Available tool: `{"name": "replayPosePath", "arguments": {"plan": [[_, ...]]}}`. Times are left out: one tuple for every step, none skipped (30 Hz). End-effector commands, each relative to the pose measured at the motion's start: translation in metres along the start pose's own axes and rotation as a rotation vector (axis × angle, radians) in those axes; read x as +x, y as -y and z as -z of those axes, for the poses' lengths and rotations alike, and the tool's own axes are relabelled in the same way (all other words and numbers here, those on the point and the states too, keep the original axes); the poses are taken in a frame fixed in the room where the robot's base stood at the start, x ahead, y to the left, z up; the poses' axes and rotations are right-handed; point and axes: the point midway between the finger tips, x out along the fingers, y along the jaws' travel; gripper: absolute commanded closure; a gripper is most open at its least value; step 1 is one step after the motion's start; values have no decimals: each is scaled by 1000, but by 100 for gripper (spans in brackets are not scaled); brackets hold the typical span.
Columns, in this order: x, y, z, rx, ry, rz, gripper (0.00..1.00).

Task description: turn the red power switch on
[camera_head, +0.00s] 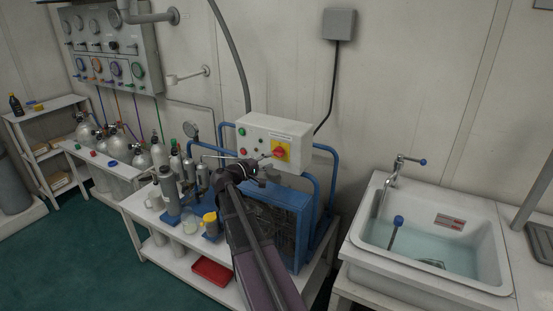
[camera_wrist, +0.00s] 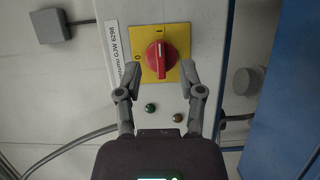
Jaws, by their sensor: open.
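The red power switch (camera_wrist: 157,58) is a round red knob with a raised grip on a yellow plate (camera_wrist: 180,42). In the wrist view its grip stands nearly vertical, in line with a dash-like mark at the plate's upper edge. A "0" mark is left of the knob. In the head view the red switch (camera_head: 280,152) is on the right part of the white control box (camera_head: 245,128). My gripper (camera_wrist: 160,69) is open, with one fingertip on each side of the knob's lower part in the picture. Contact cannot be told. It also shows in the head view (camera_head: 265,160).
A green button (camera_wrist: 150,107) and a reddish one (camera_wrist: 178,117) are close to my gripper. The box sits above a blue-framed compressor (camera_head: 280,220). Cylinders and cups stand left on a white bench (camera_head: 140,205). A sink (camera_head: 430,240) is at the right.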

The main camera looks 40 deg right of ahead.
Motion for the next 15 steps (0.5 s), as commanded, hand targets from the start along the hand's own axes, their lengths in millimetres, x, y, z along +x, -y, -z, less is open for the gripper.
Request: {"name": "replayPosePath", "arguments": {"plan": [[-9, 0, 0, 0, -2, 0, 50], [-13, 0, 0, 0, -2, 0, 50], [-20, 0, 0, 0, -2, -1, 50], [-24, 0, 0, 0, -2, -1, 50], [-28, 0, 0, 0, -3, -1, 50], [-32, 0, 0, 0, -2, -1, 50], [-36, 0, 0, 0, -2, -1, 50], [-39, 0, 0, 0, -2, -1, 50], [-43, 0, 0, 0, -2, -1, 50], [-46, 0, 0, 0, -2, -1, 50], [-48, 0, 0, 0, -2, -1, 50], [-50, 0, 0, 0, -1, -1, 50], [-52, 0, 0, 0, -1, -1, 50], [-53, 0, 0, 0, -1, -1, 50], [-54, 0, 0, 0, 0, -1, 50]]}}
